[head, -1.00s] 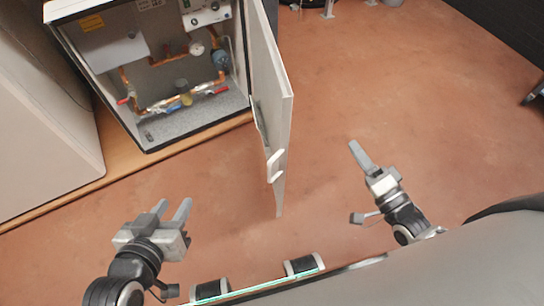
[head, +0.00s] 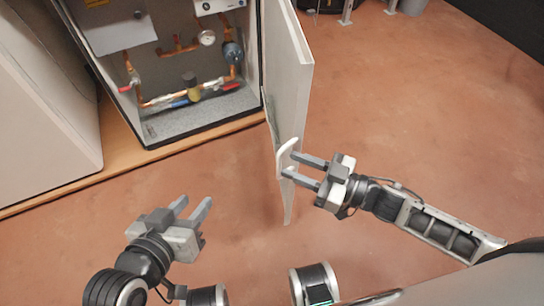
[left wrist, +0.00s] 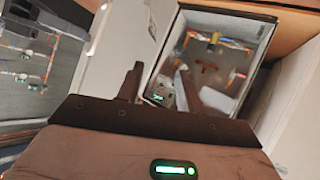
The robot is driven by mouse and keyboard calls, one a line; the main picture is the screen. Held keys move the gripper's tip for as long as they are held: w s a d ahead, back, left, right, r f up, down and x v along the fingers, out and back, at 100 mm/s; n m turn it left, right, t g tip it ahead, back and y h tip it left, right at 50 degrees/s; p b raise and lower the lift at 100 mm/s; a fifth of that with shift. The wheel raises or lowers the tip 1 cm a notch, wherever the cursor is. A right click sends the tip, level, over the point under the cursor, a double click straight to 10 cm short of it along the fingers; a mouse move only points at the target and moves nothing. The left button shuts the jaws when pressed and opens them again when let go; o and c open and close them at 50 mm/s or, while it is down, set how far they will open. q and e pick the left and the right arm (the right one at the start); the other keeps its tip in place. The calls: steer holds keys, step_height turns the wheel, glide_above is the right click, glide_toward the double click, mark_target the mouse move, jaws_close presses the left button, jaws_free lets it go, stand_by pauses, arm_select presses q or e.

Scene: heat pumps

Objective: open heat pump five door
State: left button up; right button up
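The heat pump cabinet (head: 200,127) stands at the upper left in the head view, with its pipes and gauge showing inside. Its white door (head: 288,75) is swung wide open toward me and has a white handle (head: 288,156) near its free edge. My right gripper (head: 291,168) is open, with its fingertips at the handle; I cannot tell whether they touch it. My left gripper (head: 195,207) is open and empty, low and left of the door. In the left wrist view the open cabinet (left wrist: 215,62) shows beyond the left fingers (left wrist: 160,82).
A closed white cabinet (head: 45,130) stands to the left. A wooden base strip (head: 130,165) runs along the cabinets' front. The brown floor (head: 420,110) right of the door is clear. Metal legs (head: 346,12) show at the top.

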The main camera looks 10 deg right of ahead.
arm_select(q)
steer(key=shift+d+r+t+b, duration=0.2)
steer(key=shift+r+t+b, duration=0.1)
steer(key=shift+r+b, duration=0.1)
arm_select(e)
steer(key=x, duration=0.6)
steer(key=shift+w+a, duration=0.1)
steer(key=shift+c, duration=0.3)
